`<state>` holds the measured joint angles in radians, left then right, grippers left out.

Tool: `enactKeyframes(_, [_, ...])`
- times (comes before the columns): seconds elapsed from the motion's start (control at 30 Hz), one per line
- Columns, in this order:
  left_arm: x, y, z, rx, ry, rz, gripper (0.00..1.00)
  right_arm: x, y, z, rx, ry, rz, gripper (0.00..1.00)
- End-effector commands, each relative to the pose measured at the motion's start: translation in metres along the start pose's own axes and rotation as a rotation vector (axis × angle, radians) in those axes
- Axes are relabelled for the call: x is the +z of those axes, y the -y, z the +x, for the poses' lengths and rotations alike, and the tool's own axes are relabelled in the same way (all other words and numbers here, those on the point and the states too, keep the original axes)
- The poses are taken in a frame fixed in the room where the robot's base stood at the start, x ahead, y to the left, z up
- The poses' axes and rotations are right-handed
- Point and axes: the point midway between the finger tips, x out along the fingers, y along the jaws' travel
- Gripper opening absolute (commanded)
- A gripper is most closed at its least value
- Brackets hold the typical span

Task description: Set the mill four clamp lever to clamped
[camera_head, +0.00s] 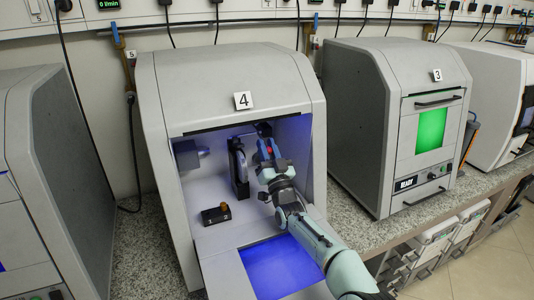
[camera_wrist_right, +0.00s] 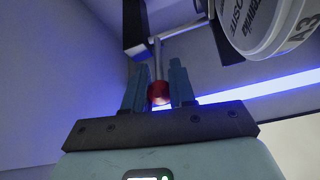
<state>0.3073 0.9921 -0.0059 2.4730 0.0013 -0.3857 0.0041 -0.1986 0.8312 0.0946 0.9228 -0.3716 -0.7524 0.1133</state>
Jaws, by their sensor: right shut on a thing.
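Mill four (camera_head: 160,110) is the grey machine with a "4" label, its front door (camera_head: 230,275) folded down. My right gripper (camera_head: 266,150) reaches inside it. In the right wrist view, my gripper's fingers (camera_wrist_right: 158,92) are shut around the red ball knob of the clamp lever (camera_wrist_right: 159,93). The lever's thin metal rod (camera_wrist_right: 157,55) runs from the knob up to a dark bracket. In the head view the red knob (camera_head: 269,150) shows only as a speck between the fingers. The lever's base is partly hidden there. My left gripper is not in view.
A dark upright holder (camera_head: 239,170) stands left of my gripper. A black block with an orange knob (camera_head: 224,209) sits on the chamber floor. A white marked disc (camera_wrist_right: 268,28) is close to the right finger in the wrist view. Mill three (camera_head: 350,90) stands to the right.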

Motion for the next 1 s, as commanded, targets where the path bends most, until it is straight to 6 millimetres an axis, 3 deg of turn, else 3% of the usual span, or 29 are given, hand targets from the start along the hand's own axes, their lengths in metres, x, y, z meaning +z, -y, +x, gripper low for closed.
enactKeyframes(0.03, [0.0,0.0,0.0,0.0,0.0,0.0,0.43,0.009,-0.001,-0.003,0.0,0.018,-0.001,0.0])
enactKeyframes(0.27, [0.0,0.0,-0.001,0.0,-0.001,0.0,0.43,0.01,-0.001,-0.002,0.0,0.022,-0.001,0.0])
enactKeyframes(0.3, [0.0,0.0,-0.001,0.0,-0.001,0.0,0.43,0.01,-0.001,-0.002,0.0,0.023,-0.001,0.38])
enactKeyframes(0.33, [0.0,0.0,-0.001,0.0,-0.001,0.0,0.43,0.01,-0.001,-0.002,0.0,0.022,-0.001,0.46])
enactKeyframes(0.73, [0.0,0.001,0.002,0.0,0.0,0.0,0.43,0.005,-0.001,-0.005,0.001,0.011,0.0,0.46])
enactKeyframes(0.87, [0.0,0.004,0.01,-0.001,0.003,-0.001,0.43,0.009,-0.002,-0.017,0.002,0.018,0.0,0.46])
enactKeyframes(1.0, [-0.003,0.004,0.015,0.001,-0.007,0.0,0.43,-0.003,0.0,-0.033,0.001,0.015,0.0,0.46])
